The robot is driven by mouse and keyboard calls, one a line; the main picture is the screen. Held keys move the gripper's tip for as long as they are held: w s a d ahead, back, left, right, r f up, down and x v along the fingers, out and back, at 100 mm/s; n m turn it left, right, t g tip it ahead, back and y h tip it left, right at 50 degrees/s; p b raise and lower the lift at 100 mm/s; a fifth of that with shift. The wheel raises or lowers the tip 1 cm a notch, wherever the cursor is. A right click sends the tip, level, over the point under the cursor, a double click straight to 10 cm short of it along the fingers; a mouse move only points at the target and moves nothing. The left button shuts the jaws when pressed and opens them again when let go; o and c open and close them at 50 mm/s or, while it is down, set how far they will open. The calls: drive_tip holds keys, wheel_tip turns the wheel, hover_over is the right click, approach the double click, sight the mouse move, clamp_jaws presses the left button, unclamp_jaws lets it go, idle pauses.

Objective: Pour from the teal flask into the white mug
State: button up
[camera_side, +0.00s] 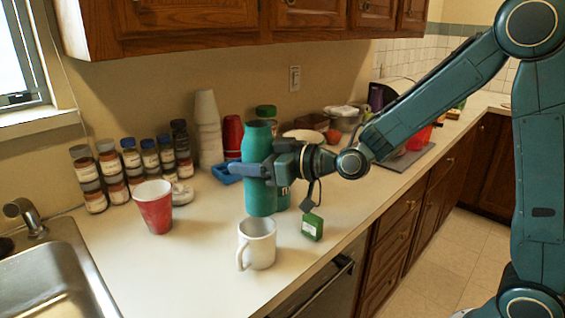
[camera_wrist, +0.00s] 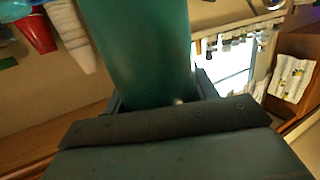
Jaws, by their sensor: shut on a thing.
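The teal flask (camera_side: 257,185) is upright in the side view, held by my gripper (camera_side: 258,170), which is shut around its middle. In the wrist view the flask (camera_wrist: 145,50) fills the upper middle, between the fingers of my gripper (camera_wrist: 155,105). The white mug (camera_side: 257,244) stands upright on the counter, nearer the camera than the flask and just below it in the picture. Its handle points to the front left. The inside of the mug is mostly hidden. I cannot tell exactly how high the flask's base is above the counter.
A red cup (camera_side: 154,207) stands left of the mug, with several spice jars (camera_side: 113,170) behind it. A small green box (camera_side: 312,227) is close to the mug's right. Stacked white cups (camera_side: 208,130) stand at the back.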

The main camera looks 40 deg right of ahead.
drive_tip(key=shift+s+f, duration=0.1)
drive_tip(key=shift+s, duration=0.1)
drive_tip(key=shift+d, duration=0.2)
drive_tip(key=w+d+f+n+t+h, duration=0.1)
drive_tip(key=d+f+n+h, duration=0.3)
drive_tip(key=n, duration=0.9)
drive_tip(key=shift+w+d+f, duration=0.3)
drive_tip(key=shift+d+f, duration=0.45)
drive_tip(key=shift+f, duration=0.1)
idle(1.1)
drive_tip(key=shift+f+n, duration=0.1)
drive_tip(key=shift+n, duration=0.2)
idle(1.5)
